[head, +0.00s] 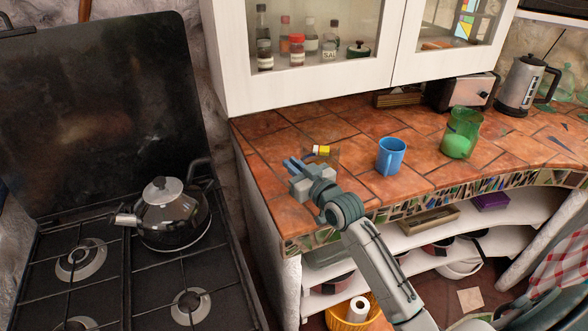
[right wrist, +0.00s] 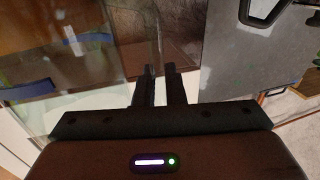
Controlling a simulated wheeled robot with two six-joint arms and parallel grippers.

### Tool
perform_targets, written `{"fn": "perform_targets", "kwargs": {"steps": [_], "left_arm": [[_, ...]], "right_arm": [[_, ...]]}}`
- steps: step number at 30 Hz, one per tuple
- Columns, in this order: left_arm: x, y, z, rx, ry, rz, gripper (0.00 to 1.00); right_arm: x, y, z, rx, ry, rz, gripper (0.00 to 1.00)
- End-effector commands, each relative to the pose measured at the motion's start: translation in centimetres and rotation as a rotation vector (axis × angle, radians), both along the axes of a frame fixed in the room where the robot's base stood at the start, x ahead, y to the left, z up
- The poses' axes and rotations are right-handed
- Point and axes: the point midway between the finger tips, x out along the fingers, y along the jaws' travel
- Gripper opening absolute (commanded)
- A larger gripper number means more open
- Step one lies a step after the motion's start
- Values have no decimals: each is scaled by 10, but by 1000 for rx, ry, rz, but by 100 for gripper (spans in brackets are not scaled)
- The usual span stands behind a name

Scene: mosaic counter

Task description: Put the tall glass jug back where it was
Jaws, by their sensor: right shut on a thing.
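My right gripper (head: 297,172) is over the left end of the tiled counter, its fingers close together. In the right wrist view the fingers (right wrist: 158,85) are nearly touching, with clear glass surfaces around them. This clear glass looks like the tall glass jug (right wrist: 85,80), held thinly between the fingers; its full outline is hard to make out. In the head view only a faint transparent shape shows just beyond the gripper, around a small yellow, red and blue item (head: 321,150). I cannot tell whether the jug touches the counter. My left gripper is out of view.
A blue mug (head: 390,156) and a green glass vessel (head: 461,133) stand on the counter (head: 280,145) to the right. A toaster (head: 466,91) and metal kettle (head: 521,85) are farther back. The stove with a dark kettle (head: 171,216) is at left. White cabinets (head: 300,95) overhang the back.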

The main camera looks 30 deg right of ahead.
Motion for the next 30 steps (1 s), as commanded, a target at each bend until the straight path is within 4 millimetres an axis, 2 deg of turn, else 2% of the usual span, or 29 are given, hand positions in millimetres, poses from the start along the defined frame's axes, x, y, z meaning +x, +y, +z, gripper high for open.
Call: {"fn": "perform_targets", "kwargs": {"steps": [5,14,15,17,18,26,30], "left_arm": [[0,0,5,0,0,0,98],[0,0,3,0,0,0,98],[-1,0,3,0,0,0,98],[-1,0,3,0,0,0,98],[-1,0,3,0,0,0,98],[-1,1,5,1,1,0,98],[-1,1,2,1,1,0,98]], "right_arm": [[0,0,-15,0,-4,0,0],[0,0,-17,-2,-6,0,0],[0,0,-19,0,-1,0,18],[0,0,-18,0,-1,0,30],[0,0,-18,0,-1,0,32],[-1,0,-17,-1,-1,0,32],[-13,-3,-19,-4,-1,-1,32]]}}
